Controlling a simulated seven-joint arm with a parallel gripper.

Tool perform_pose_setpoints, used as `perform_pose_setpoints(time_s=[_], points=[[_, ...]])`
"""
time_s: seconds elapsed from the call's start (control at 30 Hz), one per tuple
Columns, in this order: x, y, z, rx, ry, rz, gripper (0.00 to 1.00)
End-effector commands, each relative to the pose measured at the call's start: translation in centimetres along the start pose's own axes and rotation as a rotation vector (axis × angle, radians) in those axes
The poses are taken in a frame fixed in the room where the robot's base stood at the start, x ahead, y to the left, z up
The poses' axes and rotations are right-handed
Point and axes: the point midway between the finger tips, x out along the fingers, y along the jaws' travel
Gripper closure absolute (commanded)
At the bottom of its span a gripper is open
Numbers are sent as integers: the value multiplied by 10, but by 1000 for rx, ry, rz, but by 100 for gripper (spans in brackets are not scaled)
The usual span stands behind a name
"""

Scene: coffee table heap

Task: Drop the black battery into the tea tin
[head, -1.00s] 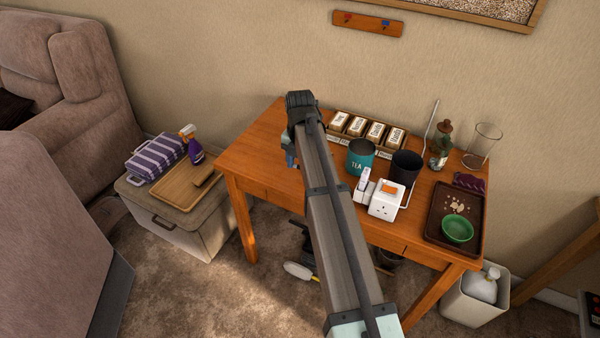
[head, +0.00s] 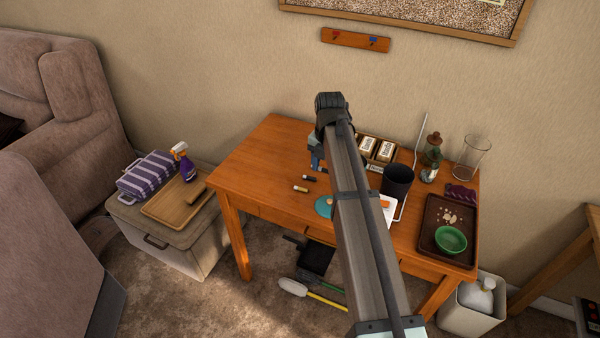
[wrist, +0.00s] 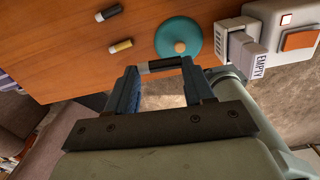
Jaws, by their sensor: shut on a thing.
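My gripper (wrist: 163,72) is shut on a black battery (wrist: 165,65), held crosswise between its fingertips. In the head view my gripper (head: 315,160) is over the table's left half, mostly covered by my own arm. The teal tea tin is hidden behind my arm in the head view and is outside the wrist view. A round teal lid (head: 323,207) with a wooden knob lies on the table; it also shows in the wrist view (wrist: 190,32), just beyond the held battery.
A dark battery (wrist: 109,13) and a yellowish one (wrist: 119,46) lie loose on the table. A black cup (head: 397,181) and boxed packets (head: 376,149) stand beyond my arm.

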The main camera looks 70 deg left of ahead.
Motion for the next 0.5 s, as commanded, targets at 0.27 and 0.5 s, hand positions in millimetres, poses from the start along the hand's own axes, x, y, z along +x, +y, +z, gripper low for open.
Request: perform_pose_setpoints(time_s=[0.27, 0.5], points=[[-22, -49, 64, 93, -16, 8, 76], [-40, -59, 103, 282, -10, 5, 76]])
